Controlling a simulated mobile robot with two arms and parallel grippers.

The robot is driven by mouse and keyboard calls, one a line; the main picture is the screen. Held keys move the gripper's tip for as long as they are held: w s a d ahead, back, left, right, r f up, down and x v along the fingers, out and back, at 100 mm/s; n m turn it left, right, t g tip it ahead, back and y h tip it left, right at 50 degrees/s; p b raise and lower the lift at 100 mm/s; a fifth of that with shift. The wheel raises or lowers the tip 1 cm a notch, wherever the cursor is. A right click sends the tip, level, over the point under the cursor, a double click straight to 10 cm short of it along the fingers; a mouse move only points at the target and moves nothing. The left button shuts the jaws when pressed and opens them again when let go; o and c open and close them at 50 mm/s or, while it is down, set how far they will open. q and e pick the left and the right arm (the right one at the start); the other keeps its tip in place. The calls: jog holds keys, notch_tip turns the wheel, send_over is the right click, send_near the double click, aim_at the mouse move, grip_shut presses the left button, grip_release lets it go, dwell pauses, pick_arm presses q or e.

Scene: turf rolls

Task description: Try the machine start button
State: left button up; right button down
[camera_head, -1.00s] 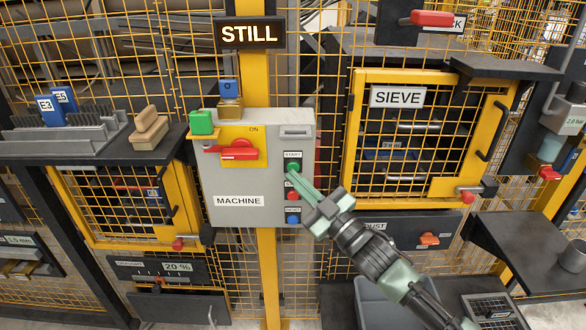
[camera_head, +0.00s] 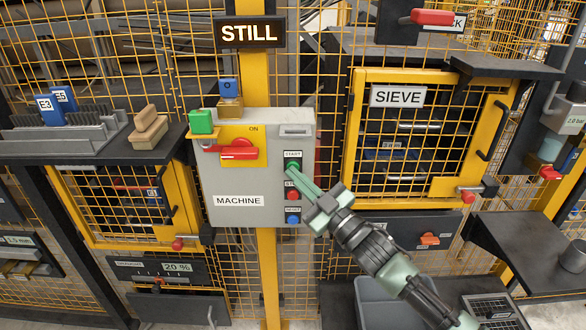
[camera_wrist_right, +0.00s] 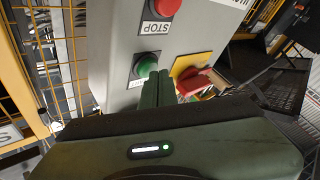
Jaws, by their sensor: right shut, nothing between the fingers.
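The grey machine control box (camera_head: 215,185) hangs on a yellow post in the head view. Its green start button (camera_head: 292,164) sits under a START label; it also shows in the right wrist view (camera_wrist_right: 146,64). My right gripper (camera_head: 290,172) is shut and empty. Its fingertips are at the start button's lower edge and hide part of it. In the right wrist view the fingertips (camera_wrist_right: 158,76) overlap the button's side; I cannot tell whether they touch or press it. The sign above the box (camera_head: 249,33) reads STILL. My left gripper is not in view.
Below the start button are a red stop button (camera_head: 292,195) and a blue button (camera_head: 292,219). A red rotary switch (camera_head: 238,150) on a yellow plate is to the left, by an ON label. Yellow mesh guards and the sieve door (camera_head: 428,188) flank the box.

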jog(key=shift+w, duration=0.25)
jog(key=shift+s, duration=0.1)
dwell(0.4)
jog(key=shift+s+p, duration=0.45)
jog(key=shift+s, duration=0.3)
jog(key=s+p, duration=0.2)
jog(key=s, duration=0.3)
jog(key=shift+p, duration=0.35)
